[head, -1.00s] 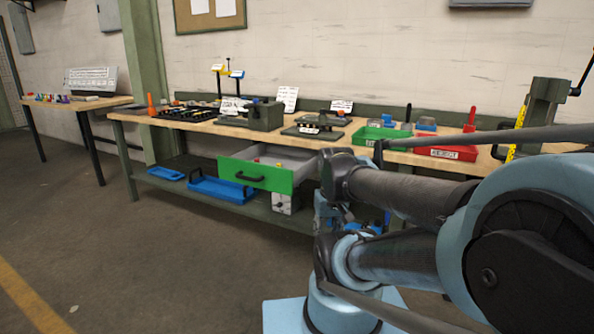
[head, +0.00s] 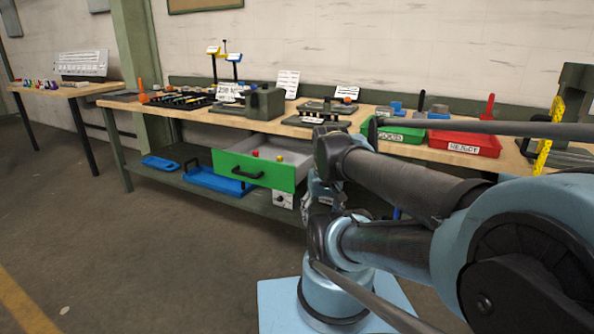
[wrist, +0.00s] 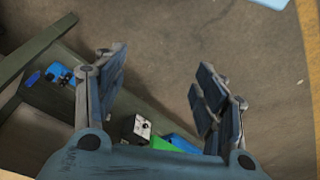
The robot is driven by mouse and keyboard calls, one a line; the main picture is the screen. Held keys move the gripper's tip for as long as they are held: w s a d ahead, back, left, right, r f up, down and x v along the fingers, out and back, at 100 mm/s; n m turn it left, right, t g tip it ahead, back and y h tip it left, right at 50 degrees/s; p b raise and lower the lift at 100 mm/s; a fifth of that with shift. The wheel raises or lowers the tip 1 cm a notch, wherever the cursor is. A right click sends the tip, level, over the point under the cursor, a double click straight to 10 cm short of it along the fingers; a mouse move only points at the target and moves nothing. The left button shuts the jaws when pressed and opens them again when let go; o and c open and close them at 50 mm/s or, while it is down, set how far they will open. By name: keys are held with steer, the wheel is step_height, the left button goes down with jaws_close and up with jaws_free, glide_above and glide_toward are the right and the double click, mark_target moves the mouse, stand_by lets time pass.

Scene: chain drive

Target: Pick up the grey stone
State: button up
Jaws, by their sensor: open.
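I cannot make out a grey stone for certain in either view. A small pale, flat patch (head: 65,310) lies on the floor at the lower left of the head view; it is too small to tell whether it is a stone. My gripper (wrist: 160,78) shows in the wrist view with its two fingers spread wide and nothing between them. Bare floor lies below and beyond it.
A workbench (head: 340,118) runs along the wall, with a red tray (head: 465,143) and a green tray on top. A green-fronted drawer (head: 250,170) is pulled out and holds small red and yellow items. A blue tray (head: 215,180) is on the lower shelf. Open floor (head: 120,250) lies in front.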

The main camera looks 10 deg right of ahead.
steer(key=o, duration=0.5)
steer(key=w+r+m, duration=0.2)
steer(key=w, duration=0.1)
steer(key=w+r+m, duration=0.2)
steer(key=w, duration=0.1)
steer(key=w+r+m+y, duration=0.1)
steer(key=w+r+m, duration=0.1)
steer(key=w+r, duration=0.1)
steer(key=shift+w+a+m, duration=0.1)
steer(key=shift+a+m, duration=0.15)
steer(key=shift+m, duration=0.15)
steer(key=shift+c, duration=0.2)
step_height(320, 180, up, 4)
steer(key=r+m+y, duration=0.1)
steer(key=m+y, duration=0.2)
steer(key=m, duration=1.5)
glide_above(299, 164)
steer(key=s+d, duration=0.4)
steer(key=d, duration=0.1)
steer(key=x, duration=1.7)
steer(key=shift+w+d+f, duration=0.2)
steer(key=shift+d+f, duration=0.05)
